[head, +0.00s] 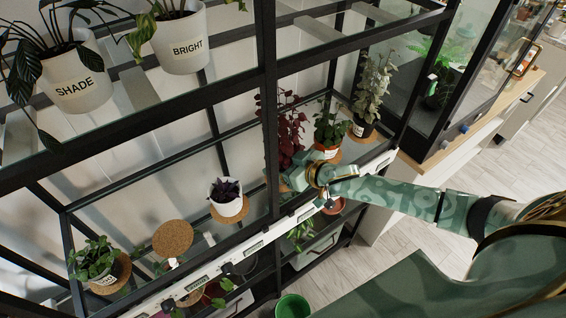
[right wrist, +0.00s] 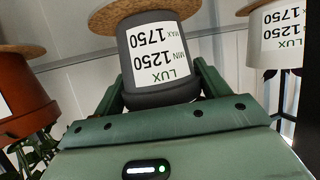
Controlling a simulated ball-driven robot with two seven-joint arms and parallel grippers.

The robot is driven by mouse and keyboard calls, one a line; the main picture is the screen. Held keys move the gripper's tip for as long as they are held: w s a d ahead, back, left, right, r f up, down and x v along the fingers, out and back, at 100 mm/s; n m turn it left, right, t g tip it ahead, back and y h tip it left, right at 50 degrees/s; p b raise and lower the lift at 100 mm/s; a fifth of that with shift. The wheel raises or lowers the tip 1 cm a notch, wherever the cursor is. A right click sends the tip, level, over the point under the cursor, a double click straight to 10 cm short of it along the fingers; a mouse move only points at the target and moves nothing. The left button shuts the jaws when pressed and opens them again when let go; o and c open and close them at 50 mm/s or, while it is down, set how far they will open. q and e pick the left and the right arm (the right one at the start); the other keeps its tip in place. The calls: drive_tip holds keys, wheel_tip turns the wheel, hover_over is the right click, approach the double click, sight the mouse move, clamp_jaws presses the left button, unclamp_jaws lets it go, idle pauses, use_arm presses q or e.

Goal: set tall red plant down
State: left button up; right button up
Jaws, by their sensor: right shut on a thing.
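The tall red plant (head: 289,125) has dark red leaves and stands upright on the right part of the middle glass shelf, behind the front rail. My right gripper (head: 300,177) is at its base; the pot is mostly hidden there in the head view. In the right wrist view, which is upside down, the gripper's fingers sit on both sides of a dark grey pot (right wrist: 130,80) labelled LUX MIN 1250 MAX 1750. The pot's base meets a cork mat (right wrist: 118,10), seemingly touching it. My left gripper is not in view.
A terracotta-potted plant (head: 327,129) and a variegated plant (head: 372,88) stand close to the right. A white-potted purple plant (head: 227,194) stands left. An empty cork disc (head: 172,238) is farther left. The black frame post (head: 267,100) is close by.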

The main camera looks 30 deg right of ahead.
drive_tip(key=shift+f, duration=0.15)
drive_tip(key=o, duration=1.1)
drive_tip(key=shift+r, duration=0.25)
drive_tip(key=p+v, duration=0.2)
drive_tip(key=v, duration=1)
